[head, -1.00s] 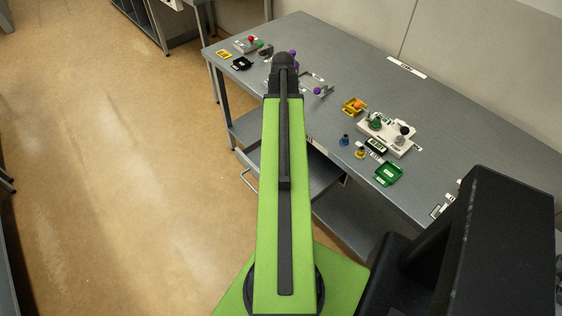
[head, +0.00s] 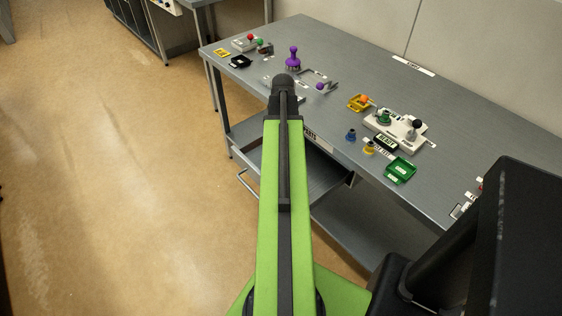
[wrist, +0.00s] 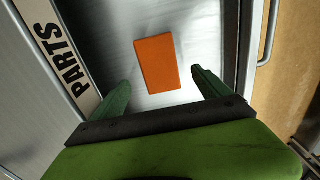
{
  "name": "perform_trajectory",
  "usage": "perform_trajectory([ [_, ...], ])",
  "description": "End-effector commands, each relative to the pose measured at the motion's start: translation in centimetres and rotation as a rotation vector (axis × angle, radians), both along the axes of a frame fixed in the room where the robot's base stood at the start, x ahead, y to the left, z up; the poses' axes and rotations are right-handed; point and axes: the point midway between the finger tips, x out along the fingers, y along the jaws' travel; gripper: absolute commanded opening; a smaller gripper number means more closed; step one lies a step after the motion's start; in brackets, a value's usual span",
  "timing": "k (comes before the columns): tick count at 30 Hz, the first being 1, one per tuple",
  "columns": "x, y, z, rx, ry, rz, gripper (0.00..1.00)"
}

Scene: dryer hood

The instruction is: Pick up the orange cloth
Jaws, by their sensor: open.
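The orange cloth (wrist: 157,63) is a flat orange rectangle in the wrist view, lying on a bare grey metal surface (wrist: 110,40) beside a strip labelled PARTS. My gripper (wrist: 158,92) is open and empty, with its two green fingers spread on either side below the cloth in the picture. The fingers do not visibly touch the cloth. In the head view the cloth does not show, and my arm hides the gripper.
The PARTS label (wrist: 62,62) marks an edge close to the left finger. A metal handle (wrist: 269,30) is at the right.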

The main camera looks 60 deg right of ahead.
Motion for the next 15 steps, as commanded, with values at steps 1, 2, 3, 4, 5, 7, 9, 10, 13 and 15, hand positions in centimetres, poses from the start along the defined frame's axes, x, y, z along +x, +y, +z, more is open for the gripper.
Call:
perform_trajectory([
  [1, 0.0, 0.0, -0.8, 0.0, 0.0, 0.0, 0.87],
  [2, 0.0, 0.0, -1.3, 0.0, 0.0, 0.0, 0.87],
  [3, 0.0, 0.1, -2.0, 0.0, 0.0, 0.0, 0.87],
  [4, 0.0, 0.1, -2.6, 0.0, 0.0, 0.0, 0.87],
  [5, 0.0, 0.1, -3.1, 0.0, 0.0, 0.0, 0.87],
  [7, 0.0, 0.1, -4.4, 0.0, 0.0, -0.001, 0.87],
  [9, 0.0, 0.1, -5.2, -0.001, 0.0, -0.001, 0.87],
  [10, 0.0, 0.1, -5.3, -0.001, 0.0, -0.001, 0.87],
  [13, -0.1, 0.1, -5.1, -0.001, 0.0, -0.001, 0.87],
  [15, -0.1, 0.1, -4.9, -0.001, 0.0, -0.001, 0.87],
])
